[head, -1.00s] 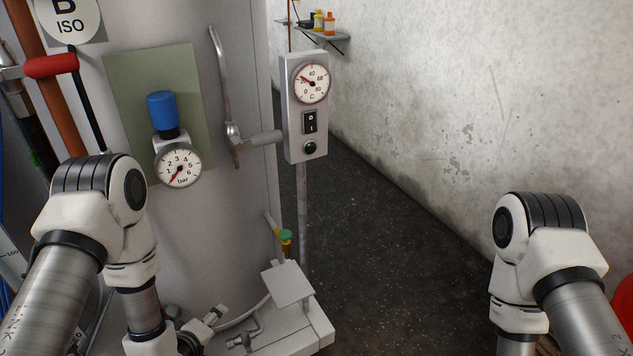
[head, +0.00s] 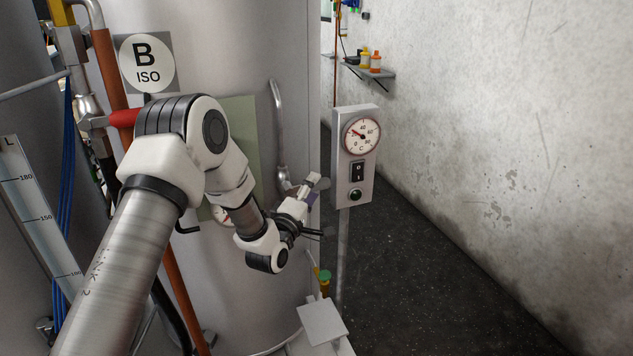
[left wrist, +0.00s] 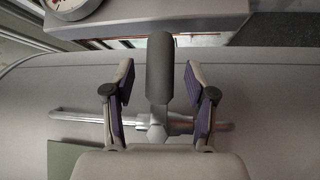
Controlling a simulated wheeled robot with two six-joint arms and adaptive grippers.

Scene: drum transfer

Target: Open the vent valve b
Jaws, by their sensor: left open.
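My left gripper (head: 309,192) is at the valve on the tank's right side. It is open, with one purple-padded finger on each side of the handle and a gap on both sides. In the head view the gripper hides most of the handle. My right gripper is out of view.
A control box (head: 355,155) with dial, switch and green light stands just right of my left gripper. A red handle (head: 123,117) is partly behind my left arm, as is a pressure gauge (head: 219,212). Open floor (head: 420,270) and a wall lie right.

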